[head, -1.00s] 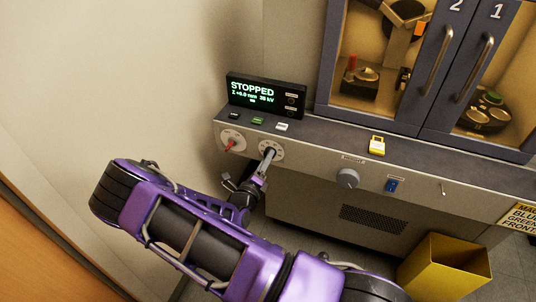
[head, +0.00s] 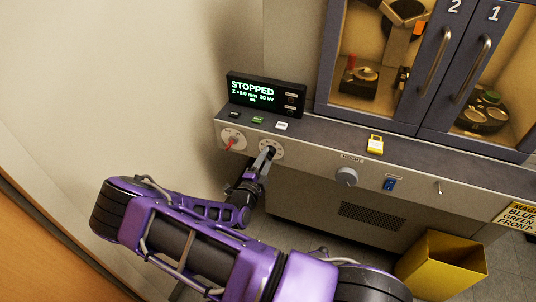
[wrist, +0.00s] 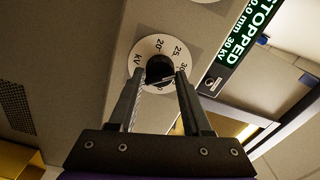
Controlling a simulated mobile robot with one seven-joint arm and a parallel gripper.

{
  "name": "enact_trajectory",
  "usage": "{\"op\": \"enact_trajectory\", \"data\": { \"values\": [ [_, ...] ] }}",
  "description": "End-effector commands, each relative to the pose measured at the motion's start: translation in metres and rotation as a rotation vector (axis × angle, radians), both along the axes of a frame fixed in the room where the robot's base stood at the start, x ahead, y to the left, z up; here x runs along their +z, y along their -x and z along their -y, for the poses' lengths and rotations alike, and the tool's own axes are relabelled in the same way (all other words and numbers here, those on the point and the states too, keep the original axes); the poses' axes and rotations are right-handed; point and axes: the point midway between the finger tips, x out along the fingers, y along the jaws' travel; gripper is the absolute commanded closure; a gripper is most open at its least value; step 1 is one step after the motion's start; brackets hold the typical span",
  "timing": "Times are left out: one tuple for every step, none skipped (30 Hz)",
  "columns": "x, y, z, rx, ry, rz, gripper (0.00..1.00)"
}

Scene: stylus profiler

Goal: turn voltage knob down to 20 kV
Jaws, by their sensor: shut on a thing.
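The voltage knob is a black knob (wrist: 159,68) in the middle of a white round dial (wrist: 148,50) marked kV, 20, 25 and 30. My gripper (wrist: 160,76) is shut on the knob, with one finger on each side of it. In the head view the dial (head: 277,154) is on the front panel, partly covered by my gripper (head: 268,153). The black display (head: 262,93) reads STOPPED and 30 kV; it also shows in the wrist view (wrist: 248,40). The knob's pointer is hard to make out between the fingers.
A grey knob (head: 346,177), a blue switch (head: 390,184) and a small toggle (head: 439,188) are further right. A yellow bin (head: 442,266) stands below.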

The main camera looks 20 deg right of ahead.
Motion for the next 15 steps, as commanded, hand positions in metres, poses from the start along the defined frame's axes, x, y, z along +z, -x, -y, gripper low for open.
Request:
{"op": "enact_trajectory", "data": {
  "values": [
    [0.0016,-0.0004,-0.0005,0.003,0.052,-0.035,1.0],
    [0.0015,-0.0003,-0.0004,0.002,0.086,-0.06,1.0],
    [0.0014,-0.0002,-0.0003,0.002,0.13,-0.091,1.0],
    [0.0014,-0.0003,-0.0004,0.002,0.164,-0.116,1.0],
    [0.0008,-0.0002,-0.0005,0.002,0.197,-0.141,1.0],
    [0.0006,-0.0003,-0.0006,0.002,0.241,-0.173,1.0],
    [0.0007,-0.0004,-0.0007,0.002,0.275,-0.197,1.0],
    [0.0009,-0.0005,-0.0006,0.002,0.306,-0.219,1.0],
    [0.0009,-0.0005,-0.0005,0.002,0.344,-0.246,1.0],
    [0.0009,-0.0006,-0.0004,0.001,0.369,-0.263,1.0],
    [0.0009,-0.0005,-0.0003,0.001,0.389,-0.279,1.0],
    [0.0008,-0.0004,-0.0002,0.001,0.411,-0.295,1.0],
    [0.0007,-0.0004,-0.0002,0.001,0.423,-0.304,1.0],
    [0.0006,-0.0004,-0.0002,0.001,0.43,-0.31,1.0],
    [0.0006,-0.0003,-0.0001,0.001,0.436,-0.315,1.0]
  ]
}}
